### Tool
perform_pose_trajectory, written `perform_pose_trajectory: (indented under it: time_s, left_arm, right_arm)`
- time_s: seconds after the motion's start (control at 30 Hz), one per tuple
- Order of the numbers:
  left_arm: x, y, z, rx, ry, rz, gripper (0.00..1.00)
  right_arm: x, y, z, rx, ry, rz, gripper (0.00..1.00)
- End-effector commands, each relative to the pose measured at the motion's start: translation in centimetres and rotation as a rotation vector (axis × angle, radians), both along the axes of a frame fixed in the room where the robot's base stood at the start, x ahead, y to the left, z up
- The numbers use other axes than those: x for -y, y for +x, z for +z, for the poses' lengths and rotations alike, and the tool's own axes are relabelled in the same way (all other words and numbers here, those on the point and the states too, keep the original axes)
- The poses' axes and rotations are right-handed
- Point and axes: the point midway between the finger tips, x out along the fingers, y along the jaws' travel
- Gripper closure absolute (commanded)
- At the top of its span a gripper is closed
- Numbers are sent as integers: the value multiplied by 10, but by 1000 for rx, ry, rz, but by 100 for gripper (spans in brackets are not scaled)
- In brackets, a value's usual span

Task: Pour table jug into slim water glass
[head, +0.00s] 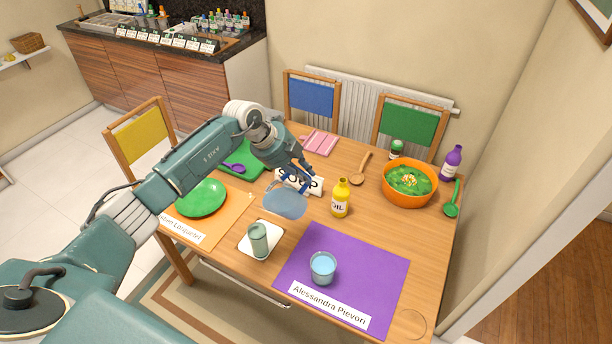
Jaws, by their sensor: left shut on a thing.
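My left gripper (292,180) reaches over the table from the left and is shut on a translucent blue vessel (284,201), which looks like the table jug. The fingers cover part of it; I cannot tell its tilt clearly or see any stream from it. A slim grey-green glass (258,240) stands upright on a white square coaster, below and left of the jug in the picture and apart from it. A wider glass with blue liquid (322,268) stands on the purple placemat. My right gripper is not in view.
A yellow oil bottle (341,198) stands close right of the jug. A "SOUP" sign (299,180) is just behind the gripper. An orange soup bowl (410,181) is at right, a green plate (201,198) at left. The purple placemat (375,265) is mostly clear.

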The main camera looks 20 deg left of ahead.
Motion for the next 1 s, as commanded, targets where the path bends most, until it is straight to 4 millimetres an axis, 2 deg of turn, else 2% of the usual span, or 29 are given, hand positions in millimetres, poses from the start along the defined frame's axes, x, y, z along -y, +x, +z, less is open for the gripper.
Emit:
perform_pose_trajectory:
  time_s: [0.33,0.6,1.0]
  left_arm:
    - [1,1,2,6,-5,0,100]
    - [-4,-4,5,79,-71,1,100]
    - [-3,-3,9,91,-82,1,100]
  right_arm:
    - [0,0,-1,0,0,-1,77]
    - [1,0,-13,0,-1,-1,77]
    - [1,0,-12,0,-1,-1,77]
